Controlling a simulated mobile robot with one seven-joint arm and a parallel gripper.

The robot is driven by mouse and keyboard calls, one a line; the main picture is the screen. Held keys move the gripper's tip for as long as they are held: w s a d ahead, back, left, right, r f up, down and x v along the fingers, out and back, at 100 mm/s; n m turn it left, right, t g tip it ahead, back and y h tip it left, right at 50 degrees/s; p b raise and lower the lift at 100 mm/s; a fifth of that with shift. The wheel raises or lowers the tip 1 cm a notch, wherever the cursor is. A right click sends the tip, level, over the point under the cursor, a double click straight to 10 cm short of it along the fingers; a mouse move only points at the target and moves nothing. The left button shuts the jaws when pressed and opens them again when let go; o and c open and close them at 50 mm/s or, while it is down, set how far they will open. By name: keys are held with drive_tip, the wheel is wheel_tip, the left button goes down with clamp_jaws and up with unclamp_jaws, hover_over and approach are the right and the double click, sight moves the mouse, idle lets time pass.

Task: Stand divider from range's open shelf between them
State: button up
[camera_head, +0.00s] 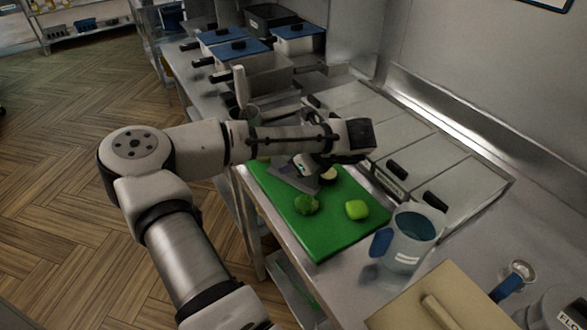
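A green cutting board (325,238) lies on the steel counter. On it are a broccoli-like green piece (306,205), a light green rounded piece (357,210) and a dark-rimmed, pale-faced piece (328,175). A flat grey plate-like thing (288,178) shows at the board's far end under my arm; I cannot tell whether it is the divider. My gripper (309,167) is low over the far part of the board, close to this grey thing. Its fingers are too small and partly hidden to read, and I cannot tell whether it holds anything. The open shelf (283,280) below the counter is mostly hidden.
A clear jug (412,241) with a blue handle stands right of the board. A tan board (445,304), a blue-handled scoop (511,281) and a labelled container (562,311) are at the lower right. Lidded steel wells (458,190) line the wall. Blue-lidded pans (238,50) stand farther back.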

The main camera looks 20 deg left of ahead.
clamp_jaws()
idle(0.3)
